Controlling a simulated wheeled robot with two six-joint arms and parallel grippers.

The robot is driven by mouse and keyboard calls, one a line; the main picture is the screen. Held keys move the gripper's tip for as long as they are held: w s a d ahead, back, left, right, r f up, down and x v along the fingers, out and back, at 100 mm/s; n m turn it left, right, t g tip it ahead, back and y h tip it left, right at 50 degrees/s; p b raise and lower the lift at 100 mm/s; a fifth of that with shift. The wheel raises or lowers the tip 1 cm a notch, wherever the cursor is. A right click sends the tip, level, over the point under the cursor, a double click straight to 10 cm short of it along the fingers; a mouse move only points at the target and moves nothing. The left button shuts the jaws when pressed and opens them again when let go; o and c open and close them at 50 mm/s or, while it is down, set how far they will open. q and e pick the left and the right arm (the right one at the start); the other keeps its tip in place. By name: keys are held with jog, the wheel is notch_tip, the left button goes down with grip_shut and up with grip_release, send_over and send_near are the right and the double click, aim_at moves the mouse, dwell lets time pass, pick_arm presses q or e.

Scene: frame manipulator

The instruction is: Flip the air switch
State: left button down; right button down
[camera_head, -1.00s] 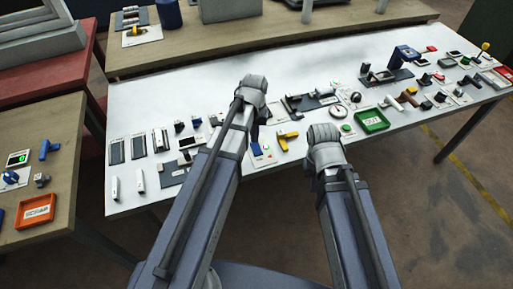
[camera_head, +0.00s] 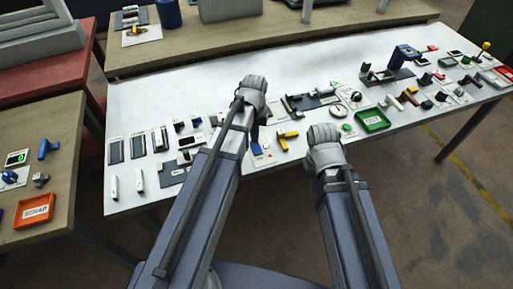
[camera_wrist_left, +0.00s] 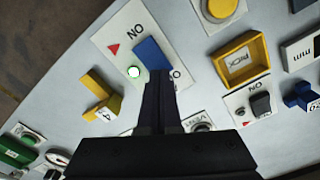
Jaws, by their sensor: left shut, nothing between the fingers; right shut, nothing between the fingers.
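In the left wrist view a white plate (camera_wrist_left: 104,42) marked ON, upside down, carries a blue switch lever (camera_wrist_left: 150,54), a red triangle and a lit green-rimmed lamp (camera_wrist_left: 134,72). My left gripper (camera_wrist_left: 163,74) is shut and empty, its tips at the lever's near end; I cannot tell whether they touch. A second, smaller ON plate (camera_wrist_left: 236,104) to the right has a dark grey switch (camera_wrist_left: 260,104). No label says which is the air switch. In the head view my left wrist stands over the table, fingers mostly hidden. My right gripper (camera_head: 325,135) looks shut and empty, right of the left one.
A yellow tee handle (camera_wrist_left: 102,98) lies left of the fingers and a yellow tray (camera_wrist_left: 270,62) to their right. The white table (camera_head: 180,90) holds several other switches and a green tray (camera_head: 372,119). Its far left part is clear.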

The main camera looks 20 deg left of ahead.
aim_at(256, 145)
pick_arm(q)
jog(key=shift+f+b, duration=0.65)
jog(key=shift+f, duration=0.05)
jog(key=shift+r, duration=0.1)
notch_tip(256, 145, up, 7)
jog(key=p, duration=0.7)
dwell(0.4)
jog(key=shift+s+d, duration=0.2)
jog(key=s+d+m+y, duration=0.1)
jog(key=s+d+m, duration=0.3)
jog(key=s+d, duration=0.6)
jog(key=s, duration=0.4)
jog(key=shift+m, duration=0.3)
